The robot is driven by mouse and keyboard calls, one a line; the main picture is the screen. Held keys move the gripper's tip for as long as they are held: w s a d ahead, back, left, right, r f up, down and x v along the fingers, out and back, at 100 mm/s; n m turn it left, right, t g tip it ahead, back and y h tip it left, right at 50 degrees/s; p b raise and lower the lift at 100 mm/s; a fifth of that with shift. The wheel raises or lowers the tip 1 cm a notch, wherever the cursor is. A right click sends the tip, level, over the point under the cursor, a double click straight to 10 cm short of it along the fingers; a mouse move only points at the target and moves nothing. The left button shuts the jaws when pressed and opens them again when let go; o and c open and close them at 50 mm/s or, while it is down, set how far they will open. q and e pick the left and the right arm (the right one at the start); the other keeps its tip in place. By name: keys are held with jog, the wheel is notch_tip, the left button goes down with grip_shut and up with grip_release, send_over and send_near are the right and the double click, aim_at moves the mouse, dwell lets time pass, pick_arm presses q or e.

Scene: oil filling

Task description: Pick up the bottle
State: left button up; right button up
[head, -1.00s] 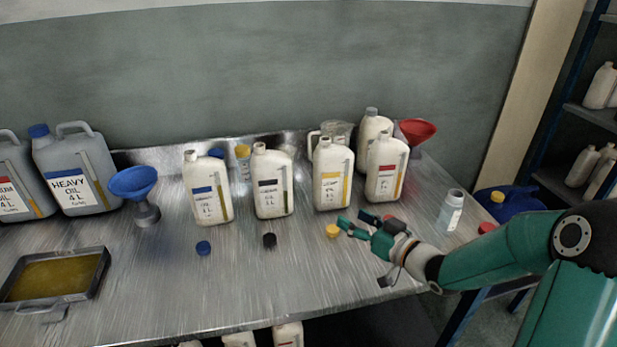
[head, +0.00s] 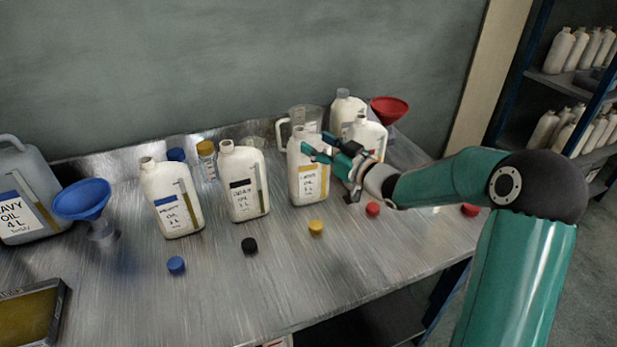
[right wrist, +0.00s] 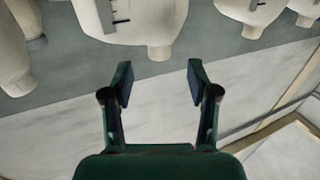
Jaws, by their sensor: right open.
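White oil bottles stand uncapped in a row on the metal table: a blue-label bottle (head: 172,200), a black-label bottle (head: 243,185) and a yellow-label bottle (head: 308,185). Another white bottle (head: 368,131) is partly hidden by my right arm. My right gripper (head: 316,148) is open at the upper part of the yellow-label bottle, its fingers overlapping it in the head view; contact cannot be told. In the right wrist view the gripper (right wrist: 160,88) is empty, and a white bottle (right wrist: 130,18) appears upside down beyond the fingertips. My left gripper is not in view.
Blue (head: 176,265), black (head: 249,245), yellow (head: 316,227) and red (head: 373,209) caps lie in front of the bottles. A blue funnel (head: 82,200) and a grey canister (head: 22,200) stand at left. A red funnel (head: 390,108) is behind at right. The front table area is mostly clear.

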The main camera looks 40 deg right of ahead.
aim_at(303, 134)
jog(key=shift+w+a, duration=0.2)
jog(key=shift+w, duration=0.6)
jog(key=shift+w+p, duration=0.35)
jog(key=shift+w, duration=0.15)
jog(key=w+p, duration=0.1)
jog(key=w, duration=0.3)
jog(key=shift+w+a, duration=0.1)
jog(key=shift+a, duration=0.1)
grip_shut()
jog(key=shift+r, duration=0.1)
